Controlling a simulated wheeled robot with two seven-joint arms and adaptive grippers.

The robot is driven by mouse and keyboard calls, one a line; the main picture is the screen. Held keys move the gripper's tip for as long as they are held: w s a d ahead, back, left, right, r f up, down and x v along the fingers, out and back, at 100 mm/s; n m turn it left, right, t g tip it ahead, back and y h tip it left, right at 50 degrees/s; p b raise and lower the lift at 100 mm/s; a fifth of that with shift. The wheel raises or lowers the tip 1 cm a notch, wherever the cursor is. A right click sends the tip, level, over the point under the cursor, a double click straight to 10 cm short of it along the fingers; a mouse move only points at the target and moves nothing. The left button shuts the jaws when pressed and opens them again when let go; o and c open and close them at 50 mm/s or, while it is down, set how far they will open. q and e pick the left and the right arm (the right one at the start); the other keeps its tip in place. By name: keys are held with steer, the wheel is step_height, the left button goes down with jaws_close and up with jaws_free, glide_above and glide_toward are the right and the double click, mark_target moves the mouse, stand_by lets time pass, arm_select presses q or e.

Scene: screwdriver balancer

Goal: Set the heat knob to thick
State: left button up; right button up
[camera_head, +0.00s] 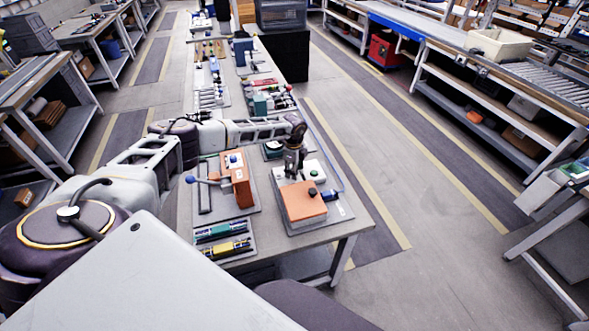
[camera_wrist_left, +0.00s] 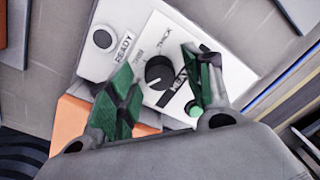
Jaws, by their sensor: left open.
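The heat knob (camera_wrist_left: 159,72) is a round black dial on a white panel (camera_wrist_left: 152,40) with THIN, THICK and HEAT lettering. A light mark on the dial seems to face the lower left, away from THICK, but it is small. My left gripper (camera_wrist_left: 158,68) is open, with one green-padded finger on each side of the knob; I cannot tell whether either touches it. In the head view my left gripper (camera_head: 291,172) points down over the white panel (camera_head: 312,168) behind an orange block, and hides the knob. My right gripper is not in view.
A green button (camera_head: 313,174) sits beside the gripper. The aisle floor to the right is clear.

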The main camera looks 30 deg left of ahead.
arm_select(q)
steer(key=shift+c, duration=0.4)
steer(key=c, duration=0.9)
steer(key=shift+c, duration=0.2)
